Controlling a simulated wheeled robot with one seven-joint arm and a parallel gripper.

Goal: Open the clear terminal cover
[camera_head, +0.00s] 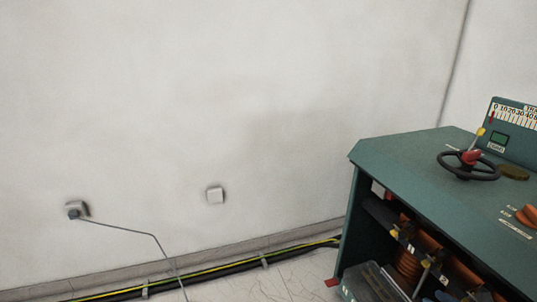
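I cannot clearly make out the clear terminal cover in the head view. A dark, partly see-through box or panel (372,284) sits low in the open front of the green bench at the lower right. It is cut by the bottom edge, and I cannot tell whether it is the cover or whether it is open. My gripper is not in view.
The green bench (425,160) fills the right side, with a black handwheel (468,166) and a gauge panel (515,115). Orange ribbed bushings (409,266) stand inside. A wall socket (77,209) has a plugged-in grey cable (125,232).

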